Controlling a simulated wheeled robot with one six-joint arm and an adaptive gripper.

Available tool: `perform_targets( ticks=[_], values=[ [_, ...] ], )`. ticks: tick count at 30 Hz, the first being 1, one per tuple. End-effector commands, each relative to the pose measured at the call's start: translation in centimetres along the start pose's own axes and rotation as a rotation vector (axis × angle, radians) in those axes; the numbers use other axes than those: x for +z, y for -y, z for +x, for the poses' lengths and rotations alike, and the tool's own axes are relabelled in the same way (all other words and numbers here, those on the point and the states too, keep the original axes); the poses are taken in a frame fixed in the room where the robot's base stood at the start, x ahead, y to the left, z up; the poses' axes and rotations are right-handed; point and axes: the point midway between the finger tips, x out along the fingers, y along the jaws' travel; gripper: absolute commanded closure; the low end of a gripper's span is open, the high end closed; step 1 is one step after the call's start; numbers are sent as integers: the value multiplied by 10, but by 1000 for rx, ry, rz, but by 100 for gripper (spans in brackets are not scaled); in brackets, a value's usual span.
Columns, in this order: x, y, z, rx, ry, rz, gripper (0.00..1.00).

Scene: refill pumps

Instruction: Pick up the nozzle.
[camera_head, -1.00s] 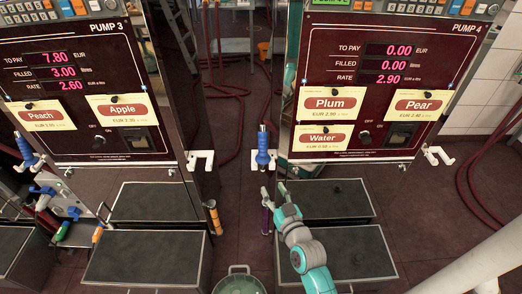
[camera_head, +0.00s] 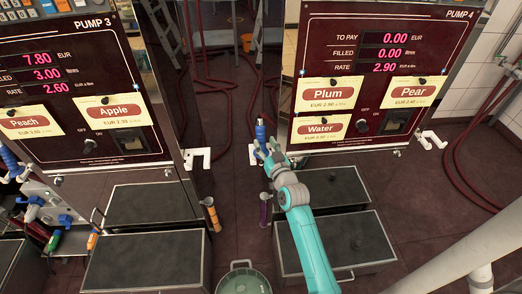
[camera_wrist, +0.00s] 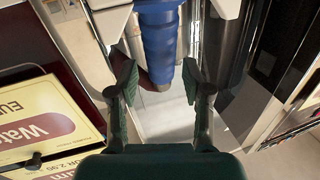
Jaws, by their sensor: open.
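The nozzle (camera_head: 260,133) has a blue grip and hangs upright in the white holder at the left side of Pump 4. In the wrist view its blue body (camera_wrist: 159,40) shows at the top centre, just beyond the fingertips and in line with the gap between them. My gripper (camera_head: 265,149) is in front of the nozzle's lower part, and the arm hides some of that area.
The white holder (camera_head: 254,155) flanks the nozzle closely. The Water card (camera_wrist: 45,128) and the pump front lie close on the left of the wrist view. Dark boxes (camera_head: 335,245) stand below Pump 4. A green bucket (camera_head: 243,280) stands on the floor. Pump 3 is left.

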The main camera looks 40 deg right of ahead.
Motion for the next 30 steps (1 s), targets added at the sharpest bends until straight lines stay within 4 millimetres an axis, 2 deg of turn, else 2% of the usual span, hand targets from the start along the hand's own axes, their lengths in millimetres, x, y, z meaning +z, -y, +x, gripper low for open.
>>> perform_targets(
  ticks=[9, 19, 25, 30],
  values=[
    [0, 1, 41, -1, 0, 0, 51],
    [0, 1, 46, 0, 0, 0, 51],
    [1, 1, 45, 0, 0, 0, 100],
    [0, 1, 46, 0, -2, 0, 100]
  ],
)
